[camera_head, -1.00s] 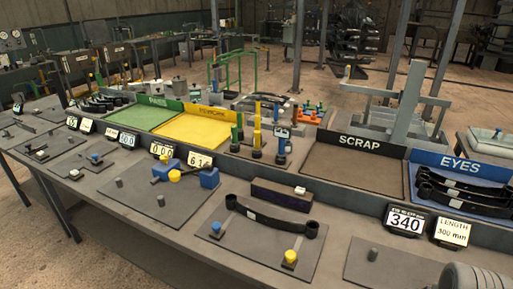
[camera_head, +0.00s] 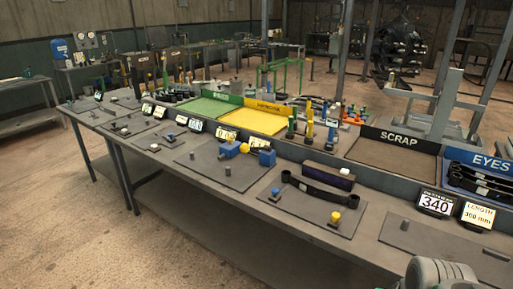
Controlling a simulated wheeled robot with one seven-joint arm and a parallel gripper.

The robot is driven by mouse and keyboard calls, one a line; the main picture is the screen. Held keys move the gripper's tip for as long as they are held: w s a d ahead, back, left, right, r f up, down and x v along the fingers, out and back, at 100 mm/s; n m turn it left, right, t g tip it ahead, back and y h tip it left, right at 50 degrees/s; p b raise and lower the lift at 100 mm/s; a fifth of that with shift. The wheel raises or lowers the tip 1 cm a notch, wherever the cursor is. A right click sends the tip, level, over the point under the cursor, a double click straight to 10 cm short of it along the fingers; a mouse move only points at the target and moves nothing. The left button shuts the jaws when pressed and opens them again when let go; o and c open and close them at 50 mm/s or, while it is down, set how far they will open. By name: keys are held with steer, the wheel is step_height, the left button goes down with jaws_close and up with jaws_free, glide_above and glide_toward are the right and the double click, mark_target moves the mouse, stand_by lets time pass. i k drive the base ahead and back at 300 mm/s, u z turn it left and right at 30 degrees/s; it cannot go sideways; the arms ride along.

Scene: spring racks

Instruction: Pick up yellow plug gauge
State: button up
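A slim upright yellow piece (camera_head: 310,122), which looks like the yellow plug gauge, stands on a dark base at the back of the long bench. It is between a green upright piece (camera_head: 291,123) and a blue one (camera_head: 331,132), right of the yellow tray. It is small in the view, so its exact shape is hard to tell. My gripper is not in view. Only a grey rounded part, likely of my own arm (camera_head: 440,272), shows at the bottom right edge, well apart from the yellow piece.
A green tray (camera_head: 205,107) and a yellow tray (camera_head: 232,120) lie left of the gauges, a SCRAP tray (camera_head: 395,158) right. In front are a black leaf spring (camera_head: 318,191) on a plate, a dark block (camera_head: 328,176) and number signs. Open floor (camera_head: 90,235) lies front left.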

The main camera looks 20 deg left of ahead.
mark_target(309, 136)
steer(key=z, duration=0.05)
steer(key=k, duration=0.4)
steer(key=u, duration=1.55)
steer(key=i, duration=2)
steer(key=z, duration=1.2)
steer(key=i, duration=0.8)
steer(key=z, duration=0.85)
